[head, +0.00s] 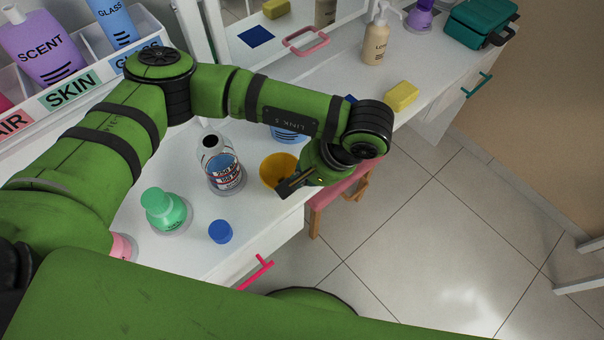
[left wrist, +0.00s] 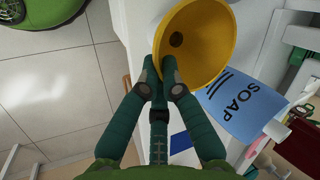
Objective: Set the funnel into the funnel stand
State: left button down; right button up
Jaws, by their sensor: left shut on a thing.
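The yellow funnel (head: 276,168) is at my left gripper (head: 288,187), above the white counter near its front edge. In the left wrist view the fingers of my left gripper (left wrist: 160,82) are shut on the rim of the funnel (left wrist: 203,40). The wide mouth of the funnel faces that camera, with a dark hole inside. I cannot pick out a funnel stand for certain. A clear open-necked bottle (head: 220,160) with a printed label stands left of the funnel, apart from it. My right gripper is not in view.
A green bottle (head: 163,208) and a blue cap (head: 220,231) stand on the white counter (head: 195,255). A blue soap bottle (left wrist: 245,105) is beside the funnel, partly behind my arm in the head view. A yellow sponge (head: 401,96) lies farther right. A pink stool (head: 345,185) is below.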

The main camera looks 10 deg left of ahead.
pick_arm(q)
jog(key=shift+f, duration=0.25)
jog(key=c, duration=1.4)
grip_release()
jog(key=shift+o, duration=0.2)
jog(key=v, duration=1.2)
